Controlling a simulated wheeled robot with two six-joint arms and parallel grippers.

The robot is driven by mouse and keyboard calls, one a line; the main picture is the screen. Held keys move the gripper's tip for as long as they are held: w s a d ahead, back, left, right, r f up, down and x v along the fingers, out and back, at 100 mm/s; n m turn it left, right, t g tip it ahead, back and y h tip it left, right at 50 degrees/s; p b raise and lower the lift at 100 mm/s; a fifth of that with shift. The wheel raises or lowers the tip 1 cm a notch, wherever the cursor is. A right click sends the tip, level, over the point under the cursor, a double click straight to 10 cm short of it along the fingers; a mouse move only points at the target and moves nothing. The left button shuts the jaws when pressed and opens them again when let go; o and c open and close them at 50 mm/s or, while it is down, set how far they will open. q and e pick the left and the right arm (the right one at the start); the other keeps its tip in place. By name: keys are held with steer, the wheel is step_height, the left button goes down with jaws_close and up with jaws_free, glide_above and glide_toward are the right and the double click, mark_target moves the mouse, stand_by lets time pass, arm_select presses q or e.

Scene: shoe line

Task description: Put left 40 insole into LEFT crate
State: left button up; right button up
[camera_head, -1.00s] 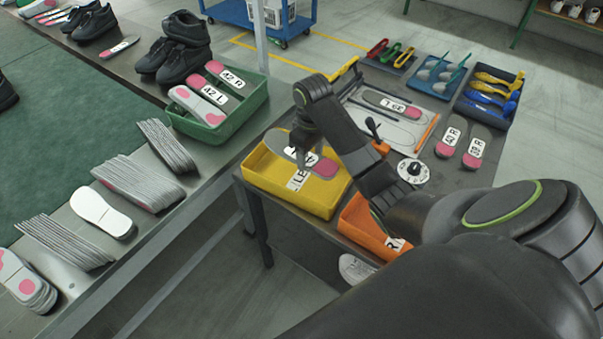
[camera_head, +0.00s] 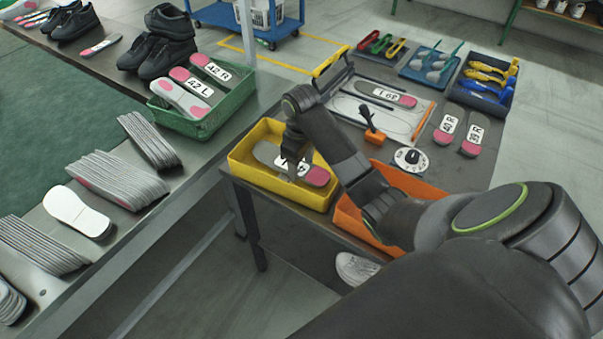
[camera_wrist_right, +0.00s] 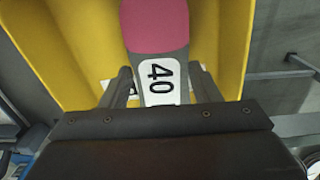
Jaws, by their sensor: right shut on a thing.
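The 40 insole (camera_head: 317,176), grey with a pink end and a white label, is in my right gripper (camera_head: 291,160). It is at the yellow crate (camera_head: 258,180), within its outline and low between the walls. I cannot tell whether it touches the floor. In the right wrist view the insole (camera_wrist_right: 158,35) lies between the fingers of the gripper (camera_wrist_right: 163,85), its "40" readable, with the yellow crate (camera_wrist_right: 75,40) behind it. A white label behind the insole is mostly hidden. My left gripper is not in view.
An orange crate (camera_head: 350,215) stands right of the yellow one, partly behind my arm. A green crate (camera_head: 190,125) with 42 insoles is on the left bench. More insoles (camera_head: 470,138), a dial (camera_head: 410,160) and tool trays (camera_head: 482,92) occupy the table.

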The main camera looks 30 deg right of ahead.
mark_target(301, 170)
step_height(301, 170, down, 2)
steer(key=shift+f, duration=0.15)
steer(key=o, duration=1)
steer(key=shift+f, duration=0.1)
steer(key=shift+r, duration=0.7)
step_height(301, 170, up, 11)
steer(key=p, duration=1)
steer(key=shift+f, duration=0.1)
